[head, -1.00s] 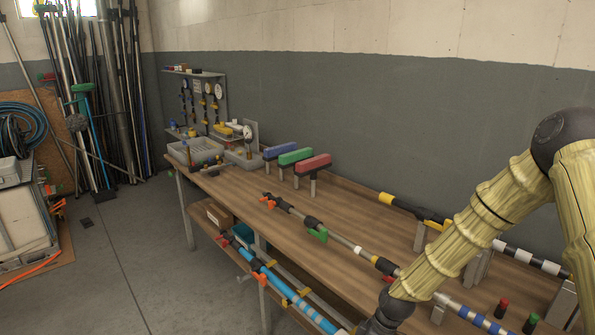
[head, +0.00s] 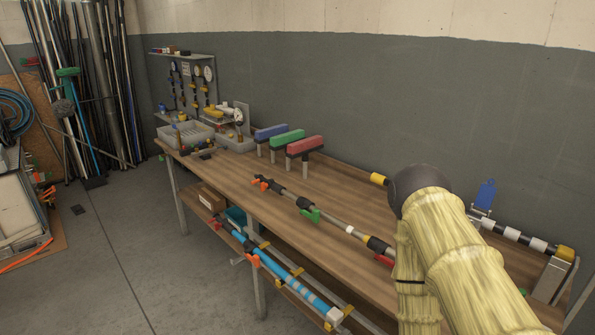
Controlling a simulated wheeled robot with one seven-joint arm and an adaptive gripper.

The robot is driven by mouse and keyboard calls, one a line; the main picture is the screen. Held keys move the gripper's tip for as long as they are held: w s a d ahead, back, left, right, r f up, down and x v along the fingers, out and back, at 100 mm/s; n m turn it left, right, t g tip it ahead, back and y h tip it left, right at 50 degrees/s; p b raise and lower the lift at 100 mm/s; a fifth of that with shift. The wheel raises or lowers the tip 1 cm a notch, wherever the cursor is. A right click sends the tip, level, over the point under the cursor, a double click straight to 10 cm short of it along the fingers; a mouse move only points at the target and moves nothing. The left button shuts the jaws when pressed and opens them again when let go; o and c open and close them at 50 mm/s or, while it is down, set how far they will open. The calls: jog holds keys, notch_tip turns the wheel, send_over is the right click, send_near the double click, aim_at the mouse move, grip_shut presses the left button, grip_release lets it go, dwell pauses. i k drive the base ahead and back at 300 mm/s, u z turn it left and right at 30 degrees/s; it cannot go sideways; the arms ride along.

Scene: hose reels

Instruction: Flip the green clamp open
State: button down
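A green bar-shaped piece (head: 287,139) sits on a post on the wooden bench, between a blue one (head: 271,131) and a red one (head: 305,145). A smaller green lever (head: 310,215) hangs on a pole (head: 333,222) lying along the bench. I cannot tell from this view which of these is the green clamp. My arm in a yellow sleeve fills the lower right and hides part of the bench and the pole. My gripper is outside the picture.
The bench top (head: 232,186) is clear left of the pole. Grey bins (head: 190,133) stand at its far end. A blue plate (head: 486,194) stands upright by a black-and-white striped pipe (head: 516,236) at right. Blue pipes (head: 285,284) lie on the lower shelf.

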aim_at(314, 217)
jog(key=u, duration=0.9)
jog(key=i, duration=0.35)
jog(key=z, duration=0.8)
